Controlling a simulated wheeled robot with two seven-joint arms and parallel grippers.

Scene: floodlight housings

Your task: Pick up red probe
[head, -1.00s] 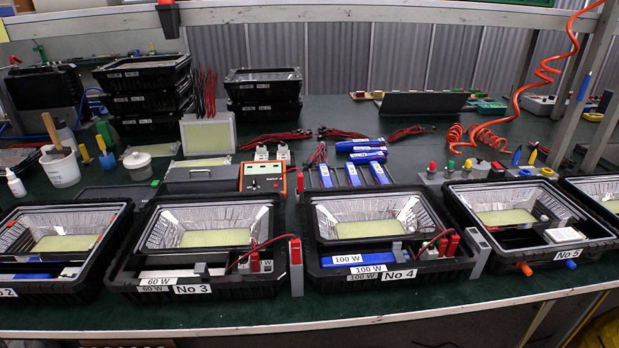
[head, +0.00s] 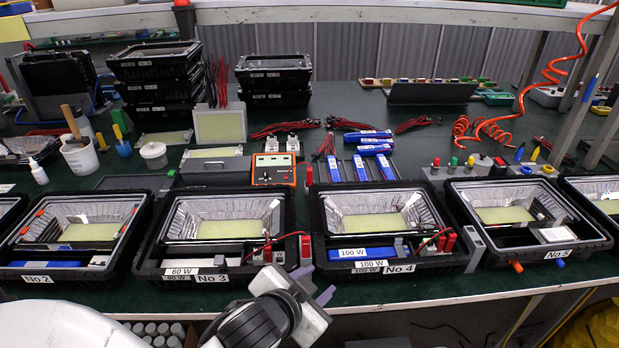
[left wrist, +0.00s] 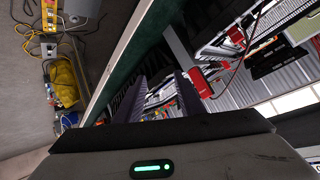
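A red probe-like piece (head: 305,246) stands upright at the front right corner of the No 3 housing, above a grey block. Another small upright red piece (head: 309,175) stands right of the orange meter (head: 274,169). I cannot tell for certain which is the red probe. My left gripper (head: 315,284) is in front of the table edge, below the gap between No 3 and No 4. Its two fingertips are apart, with nothing seen between them. The left wrist view shows a red piece (left wrist: 200,82) just beyond the fingers. My right gripper is not in view.
The No 3 housing tray (head: 150,262) and No 4 housing tray (head: 321,262) stand close together at the front edge. Red clips (head: 446,242) sit in No 4. Blue packs (head: 360,169) lie behind. A coiled orange hose (head: 490,128) hangs at the right.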

